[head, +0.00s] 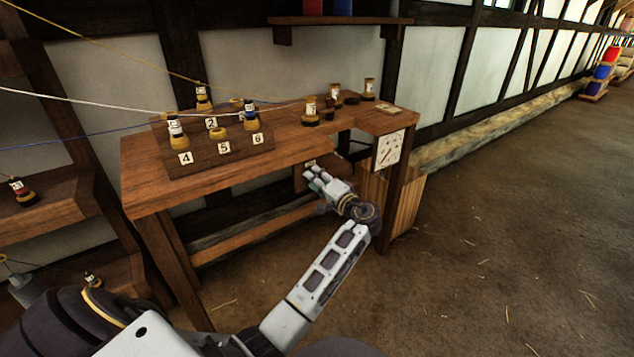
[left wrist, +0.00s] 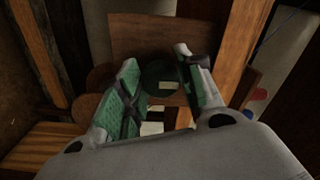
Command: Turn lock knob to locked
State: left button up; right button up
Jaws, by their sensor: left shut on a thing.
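My left gripper (head: 318,178) reaches under the front of the wooden bench, near its right end. It hides most of the small wooden panel (head: 301,178) behind it. In the left wrist view, a dark round lock knob (left wrist: 158,72) sits in front of a wooden board (left wrist: 140,32). The green-padded fingers of my left gripper (left wrist: 163,84) stand on both sides of the knob and are shut on it. A small pale label or mark shows between the fingers. I cannot tell which way the knob is turned. My right gripper is not in view.
The bench (head: 150,170) carries a numbered rack (head: 215,158) with several bobbins. A dial plate (head: 388,150) hangs at its right end, above a wooden crate (head: 400,200). Coloured cords cross at the upper left. The floor (head: 500,250) to the right is clear.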

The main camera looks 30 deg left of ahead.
pick_arm(q)
jog(key=shift+f, duration=0.15)
jog(key=o, duration=1)
jog(key=shift+s, duration=0.1)
jog(key=shift+c, duration=0.2)
jog(key=v, duration=0.7)
jog(key=shift+d, duration=0.2)
